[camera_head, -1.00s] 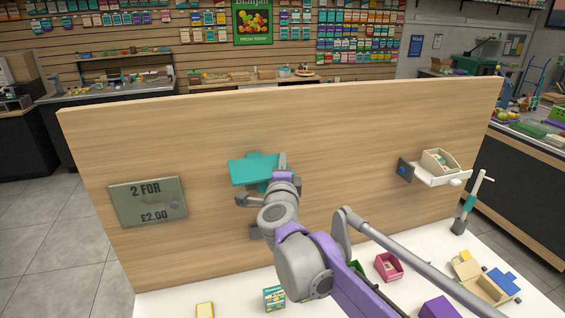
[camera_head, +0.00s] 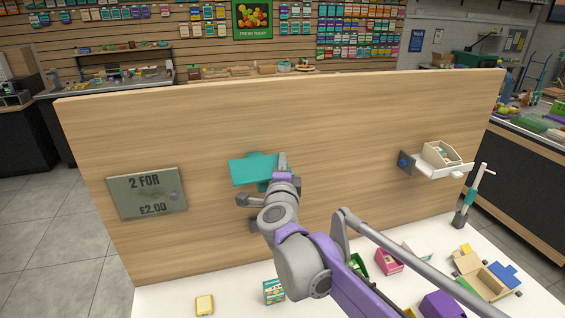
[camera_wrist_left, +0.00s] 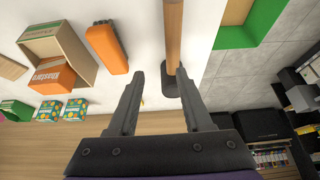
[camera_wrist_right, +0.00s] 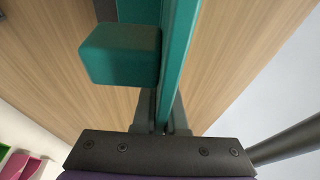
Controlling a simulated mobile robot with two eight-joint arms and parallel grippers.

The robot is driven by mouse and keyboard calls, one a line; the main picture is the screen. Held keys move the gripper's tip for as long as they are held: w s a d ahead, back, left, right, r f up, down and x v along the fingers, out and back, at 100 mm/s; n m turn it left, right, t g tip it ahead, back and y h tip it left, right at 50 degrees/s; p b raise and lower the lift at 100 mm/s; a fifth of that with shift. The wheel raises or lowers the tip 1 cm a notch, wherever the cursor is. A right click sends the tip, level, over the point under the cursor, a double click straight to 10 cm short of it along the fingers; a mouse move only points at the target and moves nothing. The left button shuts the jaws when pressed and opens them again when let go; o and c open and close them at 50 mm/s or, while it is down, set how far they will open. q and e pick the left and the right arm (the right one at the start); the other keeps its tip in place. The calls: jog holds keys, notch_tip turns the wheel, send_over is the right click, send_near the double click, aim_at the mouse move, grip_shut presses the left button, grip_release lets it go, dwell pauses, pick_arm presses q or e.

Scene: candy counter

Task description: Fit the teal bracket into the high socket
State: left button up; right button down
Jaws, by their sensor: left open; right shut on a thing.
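The teal bracket (camera_head: 252,170) is in front of the upright wooden panel in the head view, left of its middle. My right gripper (camera_head: 281,167) is shut on it. In the right wrist view the bracket (camera_wrist_right: 118,54) is a flat plate edge with a block on its left, pinched between the fingers (camera_wrist_right: 166,112). A dark grey fitting (camera_head: 254,225) shows on the panel below the bracket, partly hidden by my arm. I cannot make out the high socket or whether the bracket touches it. My left gripper (camera_wrist_left: 158,82) is open in the left wrist view, outside the head view.
The wooden panel (camera_head: 330,120) bears a price sign (camera_head: 147,193) on the left and a white shelf (camera_head: 440,169) with a dark mount on the right. Small boxes and a pink bin (camera_head: 388,261) stand on the white counter. A brown post (camera_wrist_left: 172,40) rises near my left fingers.

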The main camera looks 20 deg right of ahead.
jog(key=shift+f+b, duration=0.5)
jog(key=shift+f, duration=0.6)
jog(key=c, duration=0.9)
grip_release()
jog(key=v, duration=1.1)
jog(key=shift+r+b, duration=0.1)
jog(key=shift+b, duration=0.3)
jog(key=shift+w, duration=0.1)
